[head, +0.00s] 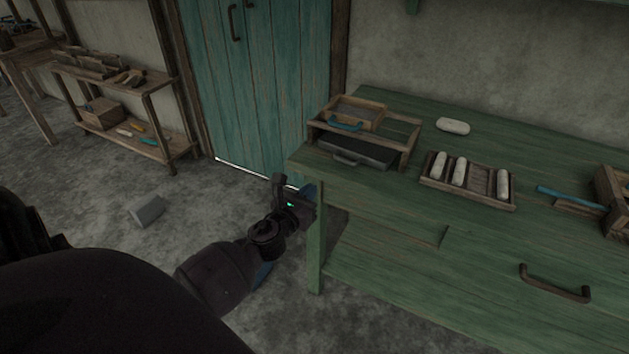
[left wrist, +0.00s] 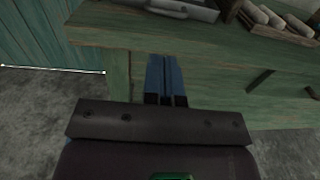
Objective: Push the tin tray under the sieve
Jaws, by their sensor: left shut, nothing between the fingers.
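The dark tin tray (head: 357,150) with a grey handle sits on the green bench, low in a wooden frame at the bench's left end. The sieve (head: 357,112), a wooden box with a blue handle, rests on top of that frame above the tray. The tray's front edge and handle show at the frame's front side. The tray's handle also shows at the top of the left wrist view (left wrist: 180,10). My left gripper (head: 308,190) is below the benchtop by its left corner, apart from the tray. Its blue fingers (left wrist: 166,80) are together and empty. My right gripper is not in view.
The green bench (head: 400,215) holds a wooden rack (head: 470,186) with white rolls, a loose white roll (head: 453,126) and a blue-handled tool (head: 570,197). A drawer handle (head: 554,284) projects from the front. A grey block (head: 147,211) lies on the floor.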

